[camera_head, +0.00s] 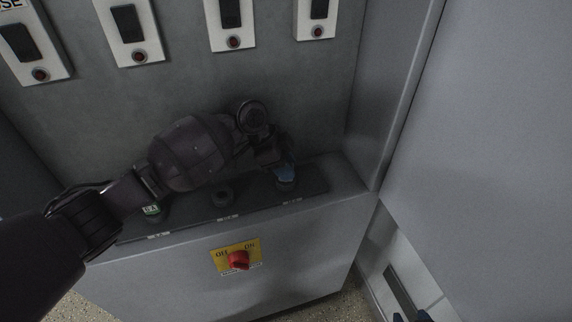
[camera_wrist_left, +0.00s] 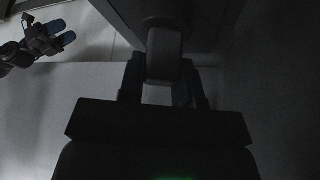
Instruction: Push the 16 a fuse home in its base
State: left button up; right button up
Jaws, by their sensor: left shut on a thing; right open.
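My left gripper (camera_head: 284,172) reaches in from the left and points down over the right end of the dark fuse strip (camera_head: 255,204). It is shut on a grey, rounded body, which I take to be the 16 A fuse (camera_wrist_left: 164,58), seen between its fingers in the left wrist view. A dark round base (camera_head: 286,186) shows just under the blue fingertips. How deep the fuse sits in it is hidden. My right gripper (camera_head: 411,316) is open and empty at the bottom right edge; it also shows in the left wrist view (camera_wrist_left: 57,38).
A fuse with a green label (camera_head: 152,210) stands at the strip's left. A dark base (camera_head: 222,196) is in the middle, with nothing visible in it. A red rotary switch (camera_head: 238,260) on a yellow plate is on the front. Cabinet walls (camera_head: 395,95) close in on the right.

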pick_arm(q)
jog(key=o, duration=1)
jog(key=shift+r, duration=0.1)
